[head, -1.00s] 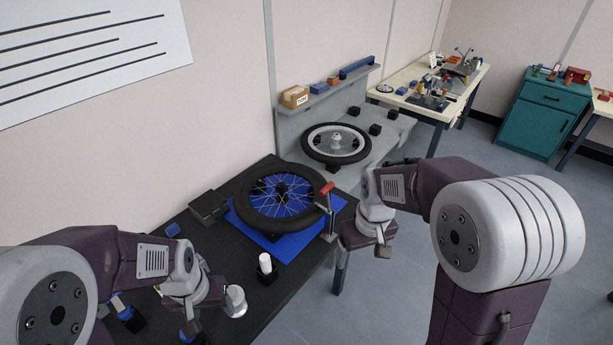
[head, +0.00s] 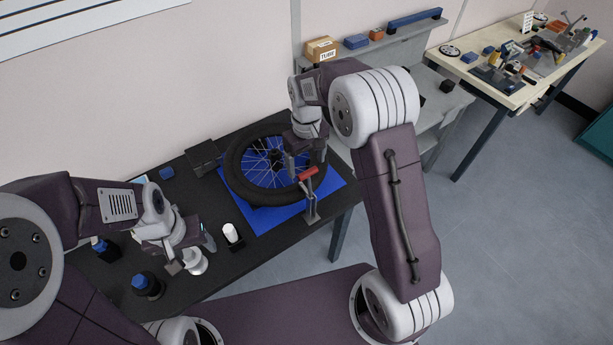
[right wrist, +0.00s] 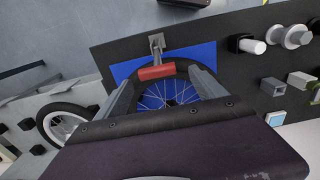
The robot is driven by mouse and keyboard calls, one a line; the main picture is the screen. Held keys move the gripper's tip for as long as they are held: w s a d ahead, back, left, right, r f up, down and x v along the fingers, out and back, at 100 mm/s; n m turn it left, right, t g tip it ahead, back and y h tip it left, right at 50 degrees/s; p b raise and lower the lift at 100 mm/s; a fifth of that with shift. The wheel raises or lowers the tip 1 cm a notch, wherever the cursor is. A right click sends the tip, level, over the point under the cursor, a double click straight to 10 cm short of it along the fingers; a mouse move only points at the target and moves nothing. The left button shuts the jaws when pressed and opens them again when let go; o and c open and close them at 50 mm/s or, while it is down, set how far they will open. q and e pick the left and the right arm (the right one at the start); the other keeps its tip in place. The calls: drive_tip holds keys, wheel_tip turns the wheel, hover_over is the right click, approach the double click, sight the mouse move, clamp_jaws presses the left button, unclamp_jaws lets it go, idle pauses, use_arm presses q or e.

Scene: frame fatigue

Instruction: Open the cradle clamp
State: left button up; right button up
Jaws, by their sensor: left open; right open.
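The cradle clamp has a red handle (head: 308,174) on a grey upright (head: 312,207) at the front right corner of the blue mat (head: 262,216). A black-tyred spoked wheel (head: 235,178) lies flat on the mat. My right gripper (head: 306,160) is open over the wheel's right side, close to the red handle. In the right wrist view the red handle (right wrist: 156,73) lies between the two spread fingers, near their tips; I cannot tell if they touch it. My left gripper (head: 188,254) is open over the dark bench's left part, away from the clamp.
On the dark bench (head: 262,262) stand a white cylinder (head: 231,232), a dark block (head: 203,157) and a blue-topped black piece (head: 146,284). A grey shelf bench (head: 440,105) and a cluttered pale table (head: 510,75) stand to the right.

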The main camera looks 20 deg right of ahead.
sight(308, 180)
drive_tip(key=f, duration=0.2)
drive_tip(key=f+p, duration=0.1)
drive_tip(key=f, duration=0.4)
drive_tip(key=shift+d+f+p, duration=0.35)
drive_tip(key=shift+f+p, duration=0.05)
drive_tip(key=shift+a+f, duration=0.15)
drive_tip(key=shift+f, duration=0.35)
drive_tip(key=c, duration=0.8)
clamp_jaws()
drive_tip(key=shift+w, duration=0.1)
